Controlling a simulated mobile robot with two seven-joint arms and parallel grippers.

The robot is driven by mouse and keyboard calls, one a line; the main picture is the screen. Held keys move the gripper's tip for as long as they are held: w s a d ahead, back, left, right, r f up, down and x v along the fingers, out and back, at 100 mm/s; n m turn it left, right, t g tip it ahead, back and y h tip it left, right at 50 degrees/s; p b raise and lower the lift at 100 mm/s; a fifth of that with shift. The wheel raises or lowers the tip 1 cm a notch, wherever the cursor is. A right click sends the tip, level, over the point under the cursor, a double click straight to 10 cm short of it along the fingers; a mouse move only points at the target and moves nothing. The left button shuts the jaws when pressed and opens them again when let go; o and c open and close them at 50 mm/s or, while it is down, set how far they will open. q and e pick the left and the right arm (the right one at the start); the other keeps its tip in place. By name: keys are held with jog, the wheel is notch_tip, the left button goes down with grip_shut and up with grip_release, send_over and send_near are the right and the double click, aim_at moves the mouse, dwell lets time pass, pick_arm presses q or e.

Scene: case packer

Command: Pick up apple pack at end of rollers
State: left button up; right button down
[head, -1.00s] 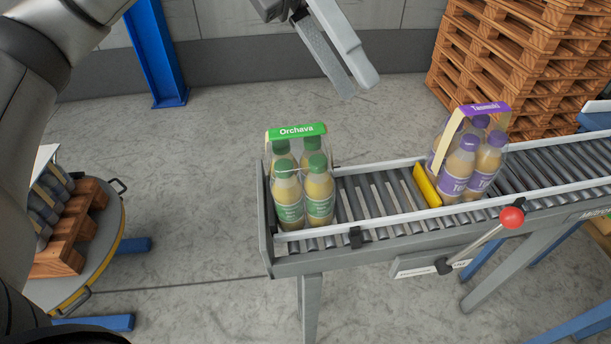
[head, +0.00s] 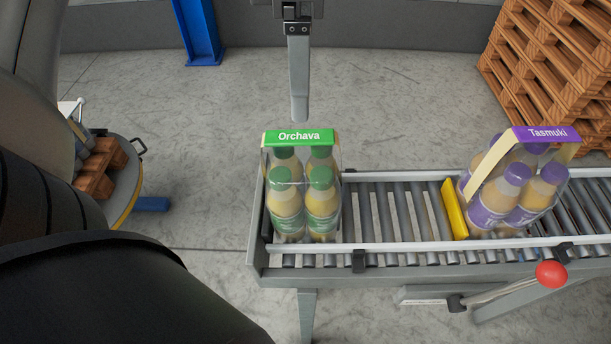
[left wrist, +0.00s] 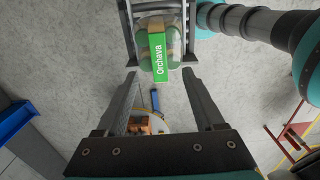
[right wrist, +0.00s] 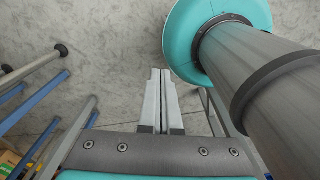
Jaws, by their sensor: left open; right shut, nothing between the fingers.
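The apple pack is the green-topped Orchava pack (head: 303,185), with several green-capped bottles under a green carry strip. It stands upright at the left end of the roller conveyor (head: 410,247). My left gripper (head: 299,115) hangs just behind and above the pack in the head view, apart from it. In the left wrist view, the open fingers (left wrist: 158,75) point toward the pack (left wrist: 158,50), with nothing between them. My right gripper (right wrist: 161,72) is shut and empty over the floor in the right wrist view. It is not in the head view.
A purple-topped Tasmuki pack (head: 515,185) stands further right on the rollers, behind a yellow stop (head: 454,209). A red-knobbed lever (head: 551,274) sticks out in front. Wooden pallets (head: 555,75) are stacked at back right. A round table with a pallet (head: 103,168) is at left.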

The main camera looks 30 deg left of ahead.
aim_at(305, 135)
pick_arm(q)
jog(key=shift+f, duration=1.45)
notch_tip(305, 135, down, 4)
jog(key=shift+w+d+r+p, duration=0.1)
jog(key=shift+w+p, duration=0.05)
jog(key=shift+p, duration=0.45)
jog(key=shift+f, duration=0.4)
pick_arm(e)
jog(key=shift+w+r, duration=0.65)
jog(key=shift+w, duration=0.25)
pick_arm(q)
grip_shut()
pick_arm(e)
jog(key=shift+s, duration=0.1)
